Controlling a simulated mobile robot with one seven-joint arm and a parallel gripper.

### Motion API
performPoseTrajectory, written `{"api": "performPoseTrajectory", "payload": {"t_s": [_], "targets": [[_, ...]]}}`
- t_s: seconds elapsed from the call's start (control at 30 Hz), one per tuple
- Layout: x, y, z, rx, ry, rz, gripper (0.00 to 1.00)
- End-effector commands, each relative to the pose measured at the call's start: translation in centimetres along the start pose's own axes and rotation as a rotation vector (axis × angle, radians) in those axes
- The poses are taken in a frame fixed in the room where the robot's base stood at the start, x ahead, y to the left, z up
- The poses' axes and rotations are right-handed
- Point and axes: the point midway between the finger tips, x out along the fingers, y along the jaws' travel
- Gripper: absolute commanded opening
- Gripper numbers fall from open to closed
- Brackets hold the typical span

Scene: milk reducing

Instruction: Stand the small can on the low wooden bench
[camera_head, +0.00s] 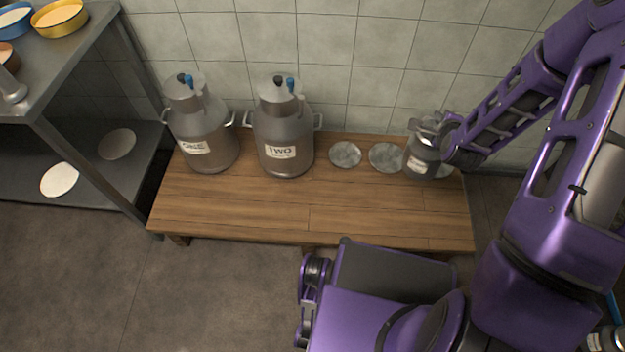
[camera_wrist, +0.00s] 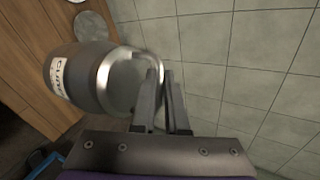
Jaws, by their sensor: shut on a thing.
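The small can (camera_head: 421,160) is grey metal with a pale label. It is upright over the right end of the low wooden bench (camera_head: 310,215). I cannot tell whether its base touches the bench. In the wrist view the can (camera_wrist: 78,82) lies sideways across the picture, its neck toward my fingers. My gripper (camera_head: 436,125) is shut on the top of the can; its fingers (camera_wrist: 160,85) also show in the wrist view. The fingertips' exact grip is partly hidden.
Two large cans labelled ONE (camera_head: 205,135) and TWO (camera_head: 283,140) stand at the bench's left and middle. Flat pale discs (camera_head: 345,154) lie along its back, one partly behind the small can. A tiled wall (camera_head: 360,60) rises behind. A metal shelf (camera_head: 75,70) stands left. The bench's front is clear.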

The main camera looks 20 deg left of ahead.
Motion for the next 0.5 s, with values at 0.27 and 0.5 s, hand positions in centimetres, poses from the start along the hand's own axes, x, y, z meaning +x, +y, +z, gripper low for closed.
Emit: {"api": "performPoseTrajectory", "payload": {"t_s": [0.27, 0.5], "targets": [[3.7, 3.5, -1.2, -0.024, -0.039, 0.009, 0.00], [6.3, 7.0, -2.2, -0.042, -0.072, 0.014, 0.00]]}}
